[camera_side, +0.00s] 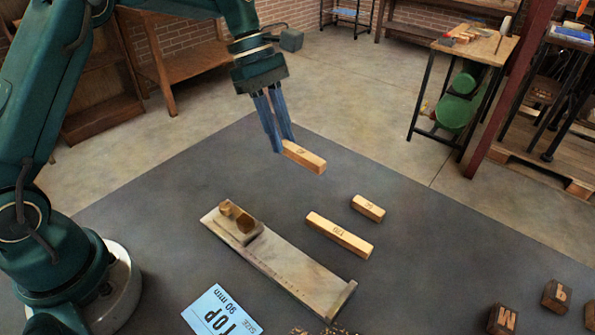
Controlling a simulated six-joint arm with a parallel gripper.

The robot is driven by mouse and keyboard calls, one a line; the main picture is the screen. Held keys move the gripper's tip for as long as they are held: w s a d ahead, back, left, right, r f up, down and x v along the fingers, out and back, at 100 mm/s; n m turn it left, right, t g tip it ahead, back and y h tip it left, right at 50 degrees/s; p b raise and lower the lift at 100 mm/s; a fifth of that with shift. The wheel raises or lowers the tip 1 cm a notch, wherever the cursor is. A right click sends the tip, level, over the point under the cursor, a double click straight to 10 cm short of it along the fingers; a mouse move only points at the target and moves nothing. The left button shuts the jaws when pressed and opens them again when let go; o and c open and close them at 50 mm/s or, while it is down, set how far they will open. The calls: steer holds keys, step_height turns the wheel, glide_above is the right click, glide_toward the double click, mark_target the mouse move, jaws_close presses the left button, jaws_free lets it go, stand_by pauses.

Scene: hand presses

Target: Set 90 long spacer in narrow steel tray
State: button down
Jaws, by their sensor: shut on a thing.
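My gripper (279,146) is shut on a pale wooden spacer (308,158) and holds it in the air above the dark table, behind the tray. It grips the spacer near its left end, and the rest sticks out to the right. The mark on its top is too small to read surely. The narrow steel tray (292,271) lies on the table below, with a raised stop at its near right end and a block with brass-coloured knobs (238,218) at its far left end. No spacer shows in it.
A longer wooden spacer (340,235), apparently marked 120, and a shorter one (368,207) lie right of the tray. Dark letter blocks (502,319) (556,295) stand at right. The table between is clear.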

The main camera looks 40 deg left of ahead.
steer(key=s+a+r+m+g+y, duration=0.25)
steer(key=s+m, duration=0.25)
steer(key=m, duration=0.4)
steer(key=s+a+r+m+g+y, duration=0.2)
steer(key=s+a+r+m, duration=0.25)
steer(key=m, duration=0.35)
steer(key=n+t+h, duration=0.5)
steer(key=n, duration=1.3)
glide_above(286, 262)
steer(key=a, duration=0.2)
steer(key=f, duration=1.2)
steer(key=shift+d+f, duration=0.2)
steer(key=shift+d, duration=0.05)
steer(key=shift+f, duration=2.05)
